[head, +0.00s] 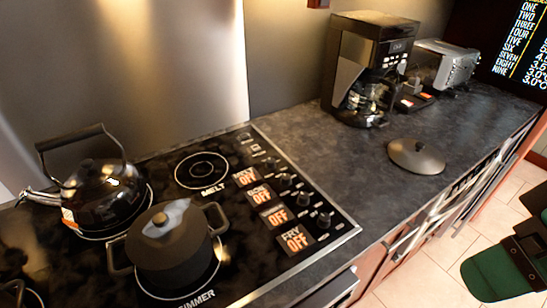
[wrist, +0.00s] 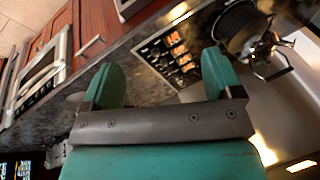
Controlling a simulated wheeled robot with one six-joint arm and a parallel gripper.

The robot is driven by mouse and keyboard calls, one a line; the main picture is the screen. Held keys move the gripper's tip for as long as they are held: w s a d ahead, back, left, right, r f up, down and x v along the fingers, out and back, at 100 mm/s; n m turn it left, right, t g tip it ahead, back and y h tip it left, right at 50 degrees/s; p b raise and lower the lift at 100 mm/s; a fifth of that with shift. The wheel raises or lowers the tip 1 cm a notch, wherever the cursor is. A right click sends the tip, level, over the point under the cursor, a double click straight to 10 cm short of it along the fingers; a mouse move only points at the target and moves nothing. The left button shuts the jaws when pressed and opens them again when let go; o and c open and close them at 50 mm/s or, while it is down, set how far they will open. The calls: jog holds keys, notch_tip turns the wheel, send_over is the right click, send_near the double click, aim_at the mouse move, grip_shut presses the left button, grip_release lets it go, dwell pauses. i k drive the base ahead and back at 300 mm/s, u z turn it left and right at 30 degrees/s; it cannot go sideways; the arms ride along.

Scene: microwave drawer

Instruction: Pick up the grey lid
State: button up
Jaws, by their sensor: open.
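The grey lid (head: 417,156) is a round, shallow disc with a small knob on top. It lies flat on the dark countertop in the head view, near the counter's front edge. In the wrist view a grey shape beside the left finger may be part of it, mostly hidden. My gripper (wrist: 160,80) has two green fingers spread wide with nothing between them. In the head view my gripper (head: 512,262) is partly cut off at the lower right, out over the floor and apart from the lid.
A coffee maker (head: 366,72) and a toaster (head: 446,65) stand behind the lid. The stove (head: 200,205) at the left carries a black kettle (head: 97,193) and a dark lidded pot (head: 168,252). Countertop around the lid is clear. Drawer handles (head: 410,235) line the front.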

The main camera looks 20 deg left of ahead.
aim_at(416, 156)
jog(key=k, duration=0.45)
jog(key=z, duration=0.7)
jog(key=i, duration=0.45)
jog(key=u, duration=5.55)
jog(key=k, duration=1.8)
jog(key=z, duration=0.05)
